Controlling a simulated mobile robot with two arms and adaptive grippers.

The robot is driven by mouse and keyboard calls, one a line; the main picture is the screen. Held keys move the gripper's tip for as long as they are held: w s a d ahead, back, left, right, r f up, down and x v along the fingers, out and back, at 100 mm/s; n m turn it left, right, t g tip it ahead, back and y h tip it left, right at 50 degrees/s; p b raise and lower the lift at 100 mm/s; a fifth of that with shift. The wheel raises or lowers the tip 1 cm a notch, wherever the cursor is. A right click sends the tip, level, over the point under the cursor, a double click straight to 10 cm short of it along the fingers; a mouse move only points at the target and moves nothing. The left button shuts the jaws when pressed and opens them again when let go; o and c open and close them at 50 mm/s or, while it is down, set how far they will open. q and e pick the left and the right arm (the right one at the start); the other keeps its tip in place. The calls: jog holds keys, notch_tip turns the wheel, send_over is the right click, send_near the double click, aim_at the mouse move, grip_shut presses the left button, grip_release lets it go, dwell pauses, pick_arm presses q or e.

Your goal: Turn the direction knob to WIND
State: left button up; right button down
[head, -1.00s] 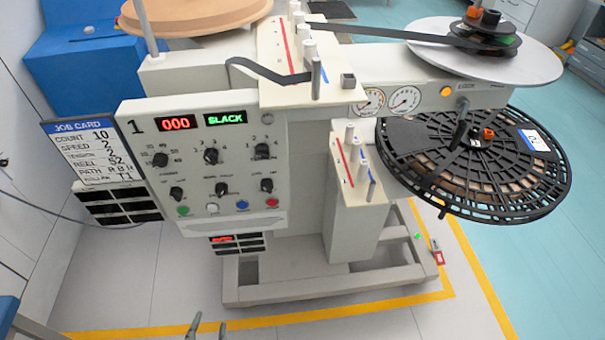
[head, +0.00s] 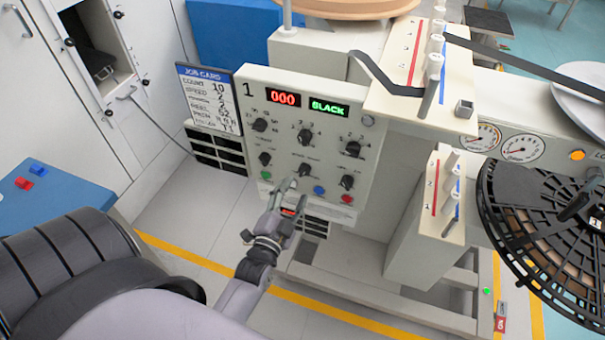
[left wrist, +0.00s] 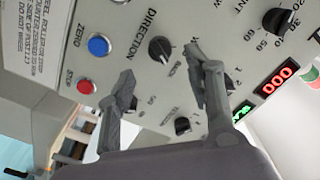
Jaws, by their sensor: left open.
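The direction knob (head: 304,170) is the black knob in the middle of the lower row on the white control panel (head: 252,85). In the left wrist view the direction knob (left wrist: 160,50) sits beside its DIRECTION label; I cannot read its setting surely. My left gripper (head: 288,188) is open and empty, just in front of the panel's lower part and below the knob. In the left wrist view the left gripper's fingers (left wrist: 165,68) stand apart, with the knob seen between them. I see no contact with the knob. My right gripper is not in view.
Other black knobs surround it, such as the upper left one (head: 260,125). A blue button (head: 319,190) and a red button (head: 347,199) line the lower edge. A job card (head: 208,98) stands left. A black reel (head: 545,225) is at right.

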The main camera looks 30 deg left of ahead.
aim_at(302, 175)
pick_arm(q)
jog(key=x, duration=0.6)
jog(key=shift+w, duration=0.3)
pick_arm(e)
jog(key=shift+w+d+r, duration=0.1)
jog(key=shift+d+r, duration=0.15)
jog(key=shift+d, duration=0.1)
pick_arm(q)
grip_shut()
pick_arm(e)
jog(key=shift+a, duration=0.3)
